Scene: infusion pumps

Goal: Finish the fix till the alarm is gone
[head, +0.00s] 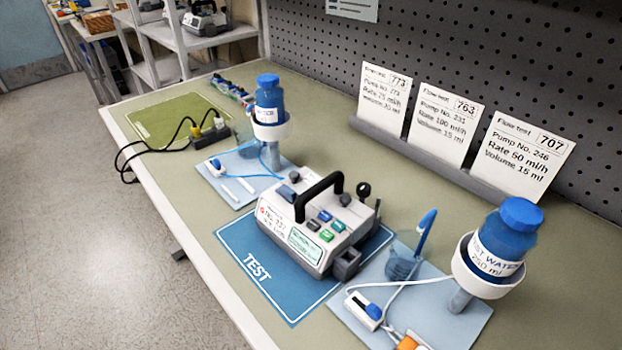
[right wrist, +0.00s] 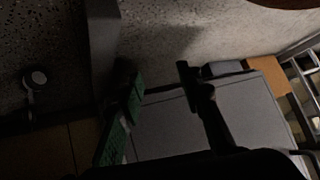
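A white infusion pump (head: 316,222) with a black carrying handle sits on the blue TEST mat (head: 262,268). Its front has a green-bordered display and several coloured buttons on top; the small display text is not readable. A blue-capped test-water bottle (head: 505,238) stands in a white ring holder at the right, with white tubing and a blue-and-white clamp (head: 366,309) beside it. A second blue bottle (head: 268,100) stands behind the pump at the left. My right gripper (right wrist: 160,76) appears open and empty over a dark area away from the bench top. My left gripper is in neither view.
Three flow-test cards, 773 (head: 385,97), 763 (head: 443,124) and 707 (head: 522,158), stand along the pegboard. A black power strip (head: 206,133) with cables lies near a green mat (head: 160,119). Shelves stand at the back left. The bench's front edge is clear.

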